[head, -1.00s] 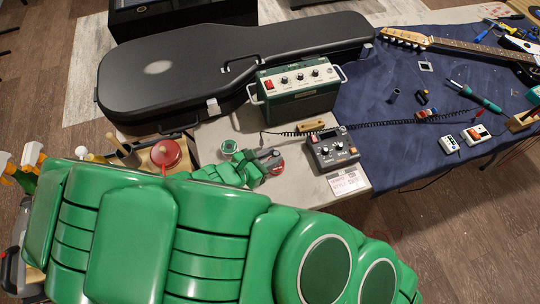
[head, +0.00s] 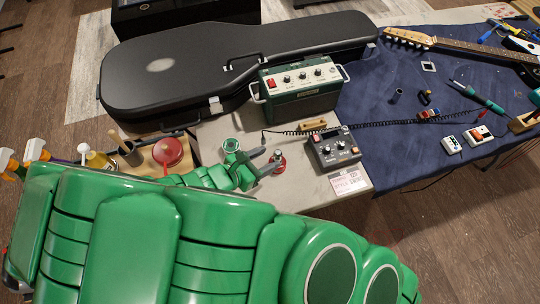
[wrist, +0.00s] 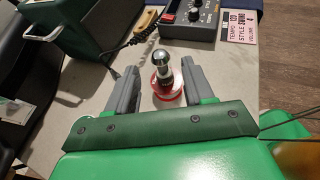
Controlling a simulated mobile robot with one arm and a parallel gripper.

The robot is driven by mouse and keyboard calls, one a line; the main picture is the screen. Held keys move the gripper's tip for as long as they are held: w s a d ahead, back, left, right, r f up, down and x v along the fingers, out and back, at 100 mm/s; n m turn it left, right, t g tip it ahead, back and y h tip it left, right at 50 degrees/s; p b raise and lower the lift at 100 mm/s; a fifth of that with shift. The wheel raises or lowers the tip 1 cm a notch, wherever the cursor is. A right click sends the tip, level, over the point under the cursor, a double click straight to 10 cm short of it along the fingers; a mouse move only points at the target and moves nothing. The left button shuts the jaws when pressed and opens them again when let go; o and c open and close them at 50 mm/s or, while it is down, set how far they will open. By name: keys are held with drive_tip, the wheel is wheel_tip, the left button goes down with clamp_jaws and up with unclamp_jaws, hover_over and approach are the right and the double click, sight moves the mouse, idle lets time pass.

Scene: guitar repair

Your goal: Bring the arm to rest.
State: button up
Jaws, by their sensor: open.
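My gripper (head: 268,162) is at the end of my green arm, low over the light bench top. Its two grey fingers are spread apart with nothing held between them; they also show in the wrist view (wrist: 160,92).
A green-and-white round container (head: 230,146) stands just behind my gripper. A grey pedal unit (head: 334,149) is to the right, a green amplifier (head: 300,92) and a black guitar case (head: 190,65) behind. A red-lidded pot (head: 167,152) is left. Bare bench lies in front.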

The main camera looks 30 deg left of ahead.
drive_tip(key=shift+s+a+r, duration=0.2)
drive_tip(key=shift+s, duration=0.3)
drive_tip(key=w+d+r+m+g+h, duration=0.25)
drive_tip(key=d+r+m+g, duration=0.45)
drive_tip(key=d, duration=0.5)
drive_tip(key=w+d+r+m+g+h, duration=0.2)
drive_tip(key=w+d+r+m+g, duration=0.3)
drive_tip(key=d+m, duration=0.55)
drive_tip(key=s+d+r+m+g+y, duration=0.2)
drive_tip(key=s+d+r+m+y, duration=0.7)
drive_tip(key=s+d+r+m, duration=0.3)
drive_tip(key=shift+s+d+m, duration=0.45)
drive_tip(key=shift+s+m, duration=0.5)
drive_tip(key=shift+s, duration=0.2)
drive_tip(key=shift+r, duration=0.1)
